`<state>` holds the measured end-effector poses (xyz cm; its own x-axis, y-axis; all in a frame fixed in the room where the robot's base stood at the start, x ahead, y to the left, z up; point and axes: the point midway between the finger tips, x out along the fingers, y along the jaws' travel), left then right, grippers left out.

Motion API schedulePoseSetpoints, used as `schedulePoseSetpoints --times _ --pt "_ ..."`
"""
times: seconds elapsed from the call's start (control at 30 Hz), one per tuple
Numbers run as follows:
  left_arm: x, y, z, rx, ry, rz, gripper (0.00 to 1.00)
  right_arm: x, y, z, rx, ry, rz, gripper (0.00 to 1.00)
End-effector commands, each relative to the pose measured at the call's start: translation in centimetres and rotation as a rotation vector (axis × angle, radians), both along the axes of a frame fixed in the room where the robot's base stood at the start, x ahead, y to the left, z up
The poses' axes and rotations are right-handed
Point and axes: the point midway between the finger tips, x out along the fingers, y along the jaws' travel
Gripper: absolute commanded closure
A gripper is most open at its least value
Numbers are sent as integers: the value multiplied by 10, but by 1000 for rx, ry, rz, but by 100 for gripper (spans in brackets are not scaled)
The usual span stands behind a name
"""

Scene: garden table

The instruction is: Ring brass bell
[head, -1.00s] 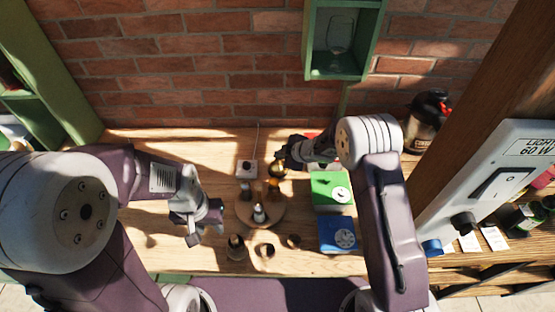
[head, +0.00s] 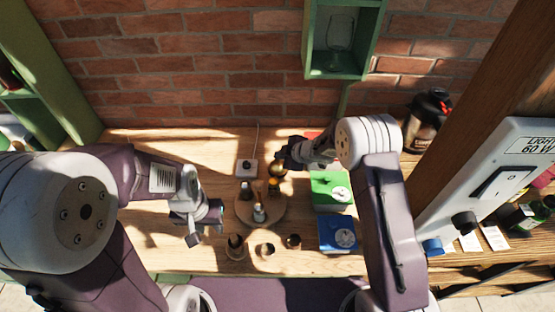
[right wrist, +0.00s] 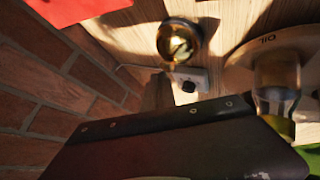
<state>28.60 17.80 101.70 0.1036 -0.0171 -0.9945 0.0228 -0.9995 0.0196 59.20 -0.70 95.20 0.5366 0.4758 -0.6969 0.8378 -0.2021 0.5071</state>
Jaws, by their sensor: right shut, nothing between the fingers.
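The brass bell (head: 276,170) is a small golden, rounded thing standing on the wooden table, just behind the round wooden board. It also shows at the top middle of the right wrist view (right wrist: 180,40). My right gripper (head: 284,160) is shut and empty, right beside the bell in the head view. In the right wrist view my dark gripper body fills the lower part, and I cannot tell whether it touches the bell. My left gripper (head: 205,228) is over the table's left part, away from the bell; its fingers look apart and empty.
A round board (head: 272,217) holds several small bottles and shakers. A white box with a black knob (head: 247,169) stands left of the bell. Green (head: 332,188) and blue (head: 338,235) boxes stand to the right. A brick wall (head: 200,70) rises behind.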

Motion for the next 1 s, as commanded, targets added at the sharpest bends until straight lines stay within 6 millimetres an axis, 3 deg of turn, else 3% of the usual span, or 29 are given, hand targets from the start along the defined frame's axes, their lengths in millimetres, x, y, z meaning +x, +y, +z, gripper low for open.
schedulePoseSetpoints --times 0.67,1.0 --pt "0 0 -3 0 0 0 64 0 0 -5 -1 0 1 100" --pt "0 0 12 0 0 0 64 0 0 7 0 0 0 100"
